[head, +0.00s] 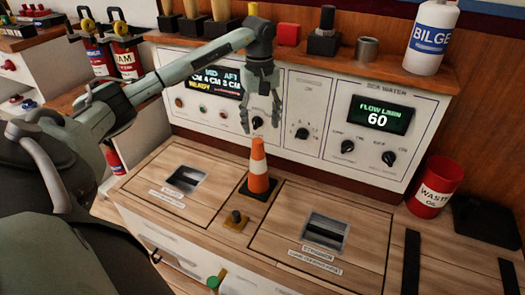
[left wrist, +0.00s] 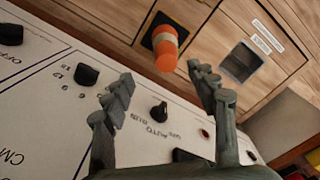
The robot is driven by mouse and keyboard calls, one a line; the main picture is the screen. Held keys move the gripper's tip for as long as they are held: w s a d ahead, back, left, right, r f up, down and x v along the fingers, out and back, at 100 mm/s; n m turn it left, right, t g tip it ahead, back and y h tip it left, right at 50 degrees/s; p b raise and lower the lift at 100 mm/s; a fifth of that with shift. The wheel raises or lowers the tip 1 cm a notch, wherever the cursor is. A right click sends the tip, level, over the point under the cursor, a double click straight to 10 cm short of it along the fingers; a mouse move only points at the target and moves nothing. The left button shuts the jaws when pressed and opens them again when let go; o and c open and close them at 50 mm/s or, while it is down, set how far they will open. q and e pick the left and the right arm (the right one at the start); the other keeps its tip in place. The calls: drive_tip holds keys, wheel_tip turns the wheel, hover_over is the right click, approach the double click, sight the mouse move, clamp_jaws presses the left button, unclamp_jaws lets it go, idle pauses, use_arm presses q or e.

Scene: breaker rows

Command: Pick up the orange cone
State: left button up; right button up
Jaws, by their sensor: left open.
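The orange cone (head: 258,167) with a white band and a black square base stands upright on the wooden counter, between two hatch panels. It also shows in the left wrist view (left wrist: 166,50), beyond the fingers and roughly between them. My left gripper (head: 261,128) points down above and slightly behind the cone, in front of the control panel. Its fingers are apart and empty, and I see no contact with the cone. In the left wrist view the open fingers (left wrist: 158,82) frame the panel and the cone. My right gripper is not in view.
The control panel (head: 322,135) with knobs rises close behind the cone. A small knob on a brass plate (head: 236,219) sits in front of it. A red waste oil can (head: 434,187) stands at the right. A white bilge bottle (head: 432,38) stands on the shelf above.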

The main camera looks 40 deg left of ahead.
sight(258, 140)
use_arm(q)
drive_tip(key=shift+s+a+f, duration=0.15)
drive_tip(key=shift+a+f, duration=0.1)
drive_tip(key=shift+f, duration=0.15)
wheel_tip(258, 140, down, 7)
drive_tip(key=shift+s+a+r, duration=0.1)
drive_tip(key=shift+s+r, duration=0.05)
drive_tip(key=shift+c, duration=0.6)
clamp_jaws()
